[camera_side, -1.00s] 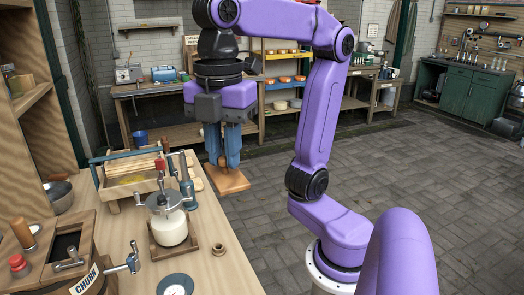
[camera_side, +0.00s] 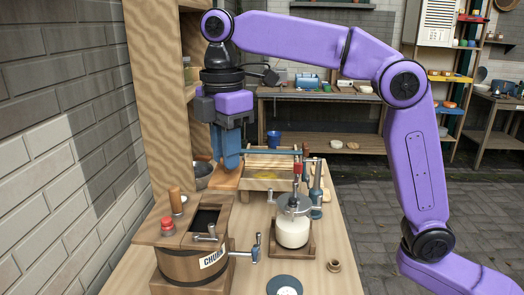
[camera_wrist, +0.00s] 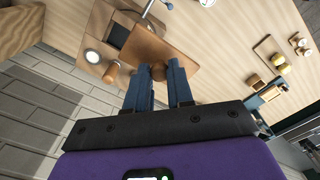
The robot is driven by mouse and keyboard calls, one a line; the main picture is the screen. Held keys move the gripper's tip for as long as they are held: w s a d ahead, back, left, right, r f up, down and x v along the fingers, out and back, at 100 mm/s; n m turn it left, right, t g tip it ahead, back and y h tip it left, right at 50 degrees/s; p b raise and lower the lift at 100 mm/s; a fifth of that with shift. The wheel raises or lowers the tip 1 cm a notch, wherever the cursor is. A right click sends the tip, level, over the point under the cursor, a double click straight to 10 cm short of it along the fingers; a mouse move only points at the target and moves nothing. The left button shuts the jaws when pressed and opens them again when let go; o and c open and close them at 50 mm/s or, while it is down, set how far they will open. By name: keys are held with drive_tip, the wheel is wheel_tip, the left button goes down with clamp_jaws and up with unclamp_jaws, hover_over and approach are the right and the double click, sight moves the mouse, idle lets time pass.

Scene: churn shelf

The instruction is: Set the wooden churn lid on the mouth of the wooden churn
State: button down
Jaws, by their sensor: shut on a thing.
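The wooden churn (camera_side: 190,265) is a brown barrel labelled CHURN at the front left of the bench. Its dark open mouth (camera_side: 205,219) lies in a flat wooden top; the mouth also shows in the wrist view (camera_wrist: 118,36). My gripper (camera_side: 229,162) is shut on the knob of the wooden churn lid (camera_side: 226,179), a flat square brown board. In the wrist view the lid (camera_wrist: 160,46) hangs below my fingers (camera_wrist: 158,73), right beside the mouth in the picture. In the side view it is above and behind the churn, apart from it.
A glass jar of milk (camera_side: 293,230) with a metal top stands to the right. A wooden crate (camera_side: 262,182) and a metal bowl (camera_side: 203,170) are behind. A wooden cabinet (camera_side: 158,90) rises at left.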

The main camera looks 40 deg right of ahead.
drive_tip(key=shift+w+a+f, duration=0.65)
drive_tip(key=shift+w+f, duration=0.85)
drive_tip(key=shift+w, duration=2.45)
wheel_tip(320, 180, down, 9)
drive_tip(key=shift+f, duration=1.05)
drive_tip(key=shift+r, duration=0.1)
drive_tip(key=c, duration=0.9)
unclamp_jaws()
drive_tip(key=c, duration=0.4)
wheel_tip(320, 180, up, 7)
drive_tip(key=shift+f, duration=0.2)
